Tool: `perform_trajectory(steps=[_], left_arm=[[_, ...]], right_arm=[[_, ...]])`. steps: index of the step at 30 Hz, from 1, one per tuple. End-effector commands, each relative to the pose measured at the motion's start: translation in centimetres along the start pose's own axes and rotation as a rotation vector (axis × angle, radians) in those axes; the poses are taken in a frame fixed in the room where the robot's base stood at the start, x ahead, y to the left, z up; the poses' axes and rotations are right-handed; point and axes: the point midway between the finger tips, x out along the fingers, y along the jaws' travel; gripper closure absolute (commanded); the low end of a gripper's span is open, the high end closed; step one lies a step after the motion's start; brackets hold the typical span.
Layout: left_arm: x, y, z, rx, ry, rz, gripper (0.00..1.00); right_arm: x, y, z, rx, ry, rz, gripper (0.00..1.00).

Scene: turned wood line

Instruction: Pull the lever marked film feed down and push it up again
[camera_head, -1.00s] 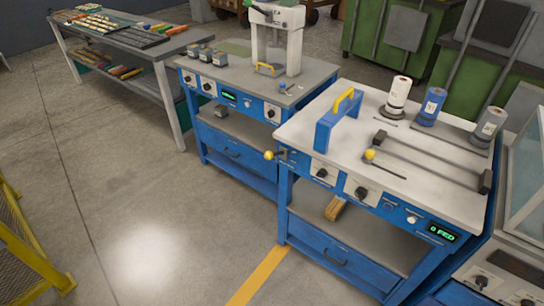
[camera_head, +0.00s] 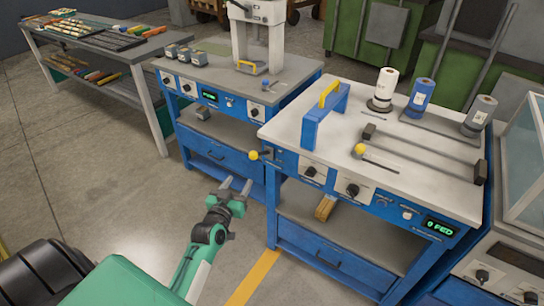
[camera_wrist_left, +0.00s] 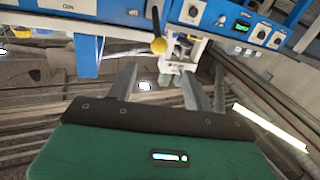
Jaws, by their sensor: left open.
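A lever with a yellow ball knob (camera_head: 254,155) sticks out from the left end of the front panel of the blue, white-topped machine (camera_head: 430,180). Its label is too small to read. The same kind of yellow knob (camera_wrist_left: 158,45) shows in the left wrist view, beyond and between the fingers. A second yellow knob (camera_head: 360,149) stands at a slot in the tabletop. My left gripper (camera_head: 236,184) is open and empty, below and left of the front lever, apart from it. It also shows in the left wrist view (camera_wrist_left: 157,76). My right gripper is not seen.
The machine's display (camera_head: 440,227) reads "0 FED". Rolls (camera_head: 420,97) and a blue bracket with a yellow handle (camera_head: 325,112) stand on its top. Another blue workbench (camera_head: 225,148) stands close on the left. The floor in front is clear.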

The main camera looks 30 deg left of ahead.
Motion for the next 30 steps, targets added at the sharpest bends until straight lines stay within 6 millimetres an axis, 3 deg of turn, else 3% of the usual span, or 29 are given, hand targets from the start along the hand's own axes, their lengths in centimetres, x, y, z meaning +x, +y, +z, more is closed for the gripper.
perform_trajectory(steps=[8,24,30], left_arm=[[2.7,-0.1,-0.7,-0.001,0.011,-0.001,0.48],[11.9,0.0,-0.5,0.0,0.007,0.0,0.48],[13.5,-0.1,-0.5,0.0,0.008,-0.001,0.48]], right_arm=[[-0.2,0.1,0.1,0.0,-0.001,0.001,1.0],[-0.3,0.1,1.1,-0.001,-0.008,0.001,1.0],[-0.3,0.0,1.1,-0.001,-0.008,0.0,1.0]])
